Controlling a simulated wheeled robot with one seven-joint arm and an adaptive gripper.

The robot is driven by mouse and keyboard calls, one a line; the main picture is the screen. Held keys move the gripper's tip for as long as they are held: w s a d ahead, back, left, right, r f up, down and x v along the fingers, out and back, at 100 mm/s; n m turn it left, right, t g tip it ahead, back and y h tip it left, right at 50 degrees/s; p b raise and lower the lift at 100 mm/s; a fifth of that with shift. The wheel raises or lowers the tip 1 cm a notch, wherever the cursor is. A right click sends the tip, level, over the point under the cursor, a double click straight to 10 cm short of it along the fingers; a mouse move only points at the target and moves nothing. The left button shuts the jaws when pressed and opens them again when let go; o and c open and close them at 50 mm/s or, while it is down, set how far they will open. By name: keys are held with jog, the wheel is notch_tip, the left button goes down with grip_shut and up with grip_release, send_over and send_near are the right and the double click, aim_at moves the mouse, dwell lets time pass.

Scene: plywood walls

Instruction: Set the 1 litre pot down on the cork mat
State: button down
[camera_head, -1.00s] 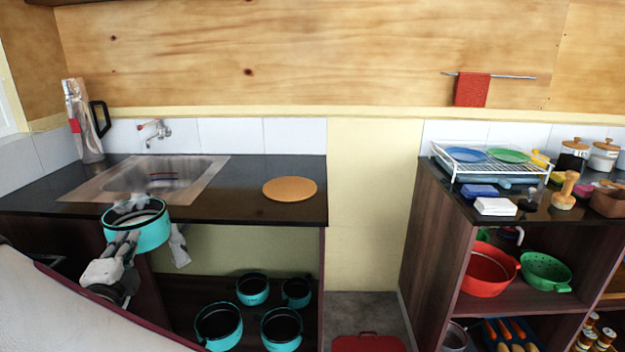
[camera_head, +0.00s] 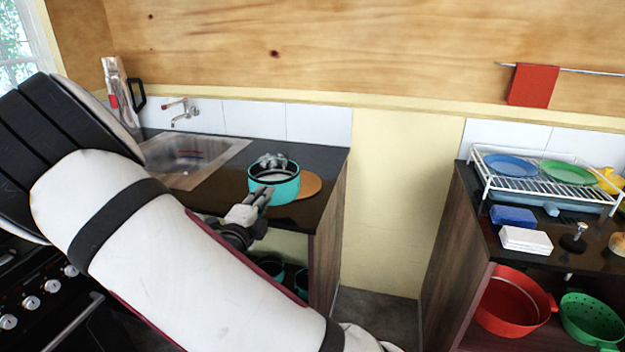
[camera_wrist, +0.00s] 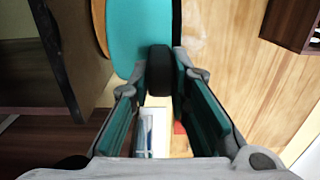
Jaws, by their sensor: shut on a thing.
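A teal pot (camera_head: 274,186) with a dark rim is at the counter's right part in the head view, roughly upright. The round cork mat (camera_head: 311,186) shows from behind its right side; the pot hides the rest. I cannot tell whether the pot touches the mat or is above it. My gripper (camera_head: 263,191) is on the pot's near side. In the wrist view the fingers (camera_wrist: 160,72) are shut on the pot's black handle (camera_wrist: 159,58). The teal pot side (camera_wrist: 137,32) and an orange-brown edge of the mat (camera_wrist: 99,25) show beyond.
The sink (camera_head: 190,155) with its tap (camera_head: 181,113) lies left of the pot. The dark counter (camera_head: 318,159) ends just right of the mat, then comes a gap. A right-hand unit holds a dish rack (camera_head: 535,180) and red and green bowls. More teal pots sit below the counter.

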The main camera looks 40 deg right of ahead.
aim_at(286, 170)
jog(key=x, duration=0.5)
jog(key=f+x, duration=0.1)
jog(key=x, duration=1)
jog(key=shift+w+d+f, duration=0.15)
jog(key=shift+w+f, duration=0.1)
jog(key=shift+w, duration=0.15)
jog(key=shift+f, duration=1.9)
jog(key=c, duration=1.5)
grip_release()
jog(key=shift+f, duration=0.15)
jog(key=shift+s+a+r, duration=0.2)
jog(key=shift+a, duration=0.1)
jog(key=v, duration=1.1)
jog(key=shift+s+a+f, duration=0.1)
jog(key=shift+s+a, duration=0.05)
jog(key=shift+s, duration=0.05)
